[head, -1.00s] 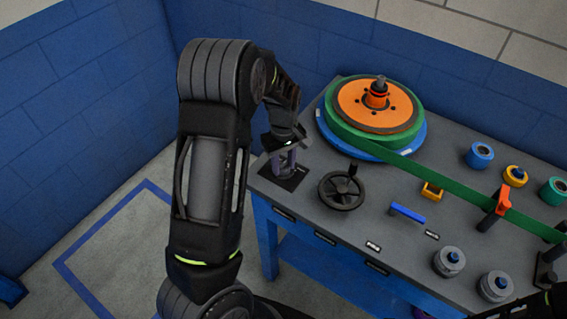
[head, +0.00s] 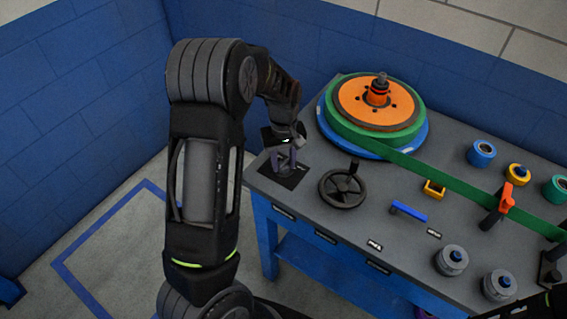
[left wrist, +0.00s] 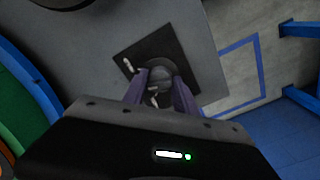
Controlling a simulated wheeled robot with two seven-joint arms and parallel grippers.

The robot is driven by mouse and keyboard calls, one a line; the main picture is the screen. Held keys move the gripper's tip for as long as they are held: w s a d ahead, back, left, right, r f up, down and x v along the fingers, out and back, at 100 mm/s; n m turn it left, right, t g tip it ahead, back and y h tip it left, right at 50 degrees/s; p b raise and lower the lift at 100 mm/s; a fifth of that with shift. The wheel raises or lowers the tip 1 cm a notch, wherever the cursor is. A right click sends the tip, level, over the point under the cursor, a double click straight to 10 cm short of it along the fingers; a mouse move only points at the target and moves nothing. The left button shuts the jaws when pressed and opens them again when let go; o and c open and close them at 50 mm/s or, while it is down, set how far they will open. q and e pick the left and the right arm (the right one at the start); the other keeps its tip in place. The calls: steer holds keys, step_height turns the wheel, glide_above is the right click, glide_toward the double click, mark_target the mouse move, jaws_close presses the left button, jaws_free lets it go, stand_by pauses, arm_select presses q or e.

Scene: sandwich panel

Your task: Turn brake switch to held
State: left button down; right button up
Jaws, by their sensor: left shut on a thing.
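The brake switch is a round dark knob (left wrist: 159,76) on a black square plate (head: 283,176) at the table's left corner. A small white mark shows on the plate beside the knob in the left wrist view. My left gripper (head: 286,160) points down over the plate and its purple-grey fingers (left wrist: 160,92) are shut on the knob, one on each side. The knob's middle is partly hidden between the fingers, and I cannot read its setting. At the lower right of the head view only a dark piece of my other arm shows; its gripper is not visible.
A black handwheel (head: 342,187) stands close to the right of the plate. Behind it is an orange and green reel (head: 376,103) with a green band (head: 450,182) running right. A blue handle (head: 408,211) and grey knobs (head: 451,260) lie farther right.

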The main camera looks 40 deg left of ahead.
mark_target(283, 162)
arm_select(q)
steer(key=m+b, duration=0.1)
steer(key=m, duration=0.2)
steer(key=shift+f+b, duration=0.1)
steer(key=shift+b, duration=0.2)
steer(key=shift+m+b, duration=0.65)
steer(key=shift+m, duration=1.45)
steer(key=c, duration=1)
jaws_free()
steer(key=shift+r, duration=0.2)
step_height(283, 162, up, 8)
steer(key=shift+f+b, duration=0.15)
steer(key=shift+b, duration=0.4)
